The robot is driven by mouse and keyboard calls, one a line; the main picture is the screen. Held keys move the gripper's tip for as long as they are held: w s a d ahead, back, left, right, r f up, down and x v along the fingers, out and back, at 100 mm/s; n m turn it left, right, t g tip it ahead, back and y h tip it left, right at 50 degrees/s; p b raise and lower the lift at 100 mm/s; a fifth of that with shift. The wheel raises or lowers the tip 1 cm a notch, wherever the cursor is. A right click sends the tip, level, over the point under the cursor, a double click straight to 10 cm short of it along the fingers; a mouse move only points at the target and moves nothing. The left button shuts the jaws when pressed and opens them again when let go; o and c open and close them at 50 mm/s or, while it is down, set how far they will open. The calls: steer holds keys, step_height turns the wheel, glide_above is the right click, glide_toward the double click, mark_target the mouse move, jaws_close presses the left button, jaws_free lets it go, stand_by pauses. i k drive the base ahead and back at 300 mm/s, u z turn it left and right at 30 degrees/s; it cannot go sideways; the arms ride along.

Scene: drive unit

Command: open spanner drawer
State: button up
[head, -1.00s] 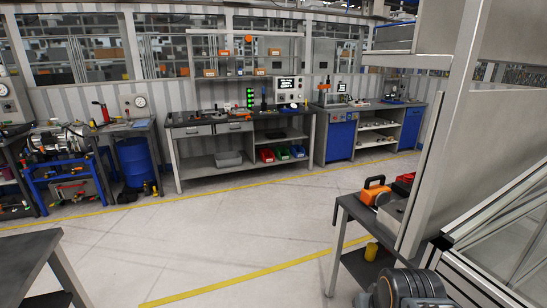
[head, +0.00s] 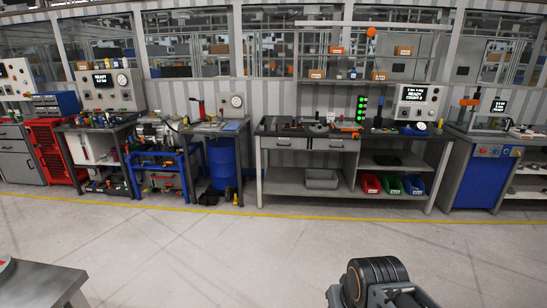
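A workbench (head: 262,175) with a dark top stands across the floor, right of centre. Under its top are two light grey drawers side by side, the left drawer (head: 284,143) and the right drawer (head: 337,144). Both look shut, each with a small dark handle. I cannot tell which one holds spanners; no label is readable. A dark rounded part of my own arm shows at the bottom edge, well short of the bench. My gripper's fingers are not in view.
A yellow floor line (head: 200,209) runs before the benches. Open floor lies between me and them. A grey table corner (head: 40,285) is near at lower left. A blue barrel (head: 222,163) stands left of the bench, a blue cabinet (head: 474,180) right.

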mark_target(319, 142)
steer(key=u, duration=0.15)
steer(key=i, duration=2.35)
steer(key=z, duration=0.45)
steer(key=i, duration=2.3)
steer(key=z, duration=0.65)
steer(key=i, duration=0.65)
steer(key=z, duration=0.1)
